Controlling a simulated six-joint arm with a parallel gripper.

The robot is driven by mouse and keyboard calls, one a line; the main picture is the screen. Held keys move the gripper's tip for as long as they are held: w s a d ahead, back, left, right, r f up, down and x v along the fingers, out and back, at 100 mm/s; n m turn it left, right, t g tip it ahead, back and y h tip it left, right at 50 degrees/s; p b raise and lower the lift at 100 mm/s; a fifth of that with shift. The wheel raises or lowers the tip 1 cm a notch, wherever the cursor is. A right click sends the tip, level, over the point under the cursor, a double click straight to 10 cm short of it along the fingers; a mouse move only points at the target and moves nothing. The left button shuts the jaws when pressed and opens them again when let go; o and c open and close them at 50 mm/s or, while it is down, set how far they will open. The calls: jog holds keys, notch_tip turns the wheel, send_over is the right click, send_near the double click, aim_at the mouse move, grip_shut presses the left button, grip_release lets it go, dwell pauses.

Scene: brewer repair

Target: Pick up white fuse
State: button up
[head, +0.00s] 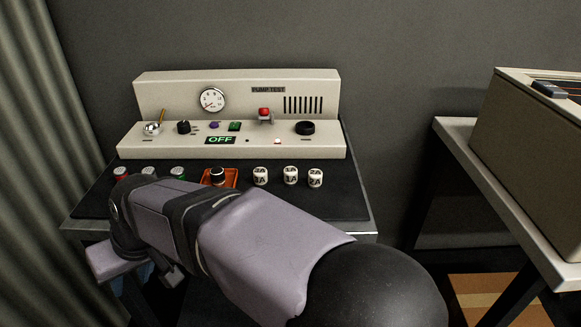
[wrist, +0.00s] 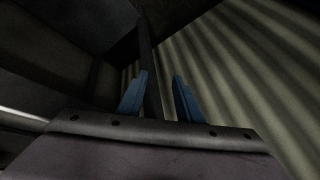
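Three white fuses with black lettering stand upright at the right of the dark bench mat: a 3A fuse (head: 260,176), a 1A fuse (head: 290,175) and a 2A fuse (head: 315,178). At the left stand a red-topped piece (head: 121,173), a pale-topped piece (head: 148,171) and a green-topped piece (head: 177,172), their lower parts partly hidden by my arm. My gripper (wrist: 161,76) is open, its two blue fingers apart with nothing held. In the head view it hangs low in front of the bench, mostly hidden, away from all fuses.
An orange tray (head: 233,184) with a black-topped piece (head: 217,176) sits mid-mat. The cream control panel (head: 190,146) behind reads OFF. A side table (head: 465,139) with a beige box (head: 525,125) stands right. A ribbed curtain (head: 40,110) hangs left. My arm crosses the bench front.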

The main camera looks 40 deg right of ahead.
jog(key=w+r+m+t+p, duration=0.1)
jog(key=w+r+t+p, duration=0.2)
jog(key=r, duration=0.8)
jog(key=d+r+m+g+h+p, duration=0.1)
jog(key=d+m+p, duration=0.1)
jog(key=d+p, duration=0.2)
jog(key=d+r+m+g+h+p, duration=0.1)
jog(key=d+r+m+p, duration=0.1)
jog(key=d+m+p, duration=0.1)
jog(key=w+d+r+m+g+h+p, duration=0.1)
jog(key=d+m+p, duration=0.1)
jog(key=d+p, duration=0.3)
jog(key=shift+d+r, duration=0.2)
jog(key=shift+d, duration=0.3)
jog(key=shift+d+r, duration=0.15)
jog(key=shift+d, duration=0.35)
jog(key=s+d+r+m+g+h+p, duration=0.15)
jog(key=s+d+m+p, duration=0.25)
jog(key=d+p, duration=0.4)
jog(key=m+g+h+p, duration=0.2)
jog(key=m+g+p, duration=0.1)
jog(key=m+p, duration=0.3)
send_near(290, 170)
jog(key=n, duration=0.1)
jog(key=shift+p+x, duration=1.05)
jog(key=shift+x, duration=3.05)
jog(key=shift+h, duration=0.25)
grip_shut()
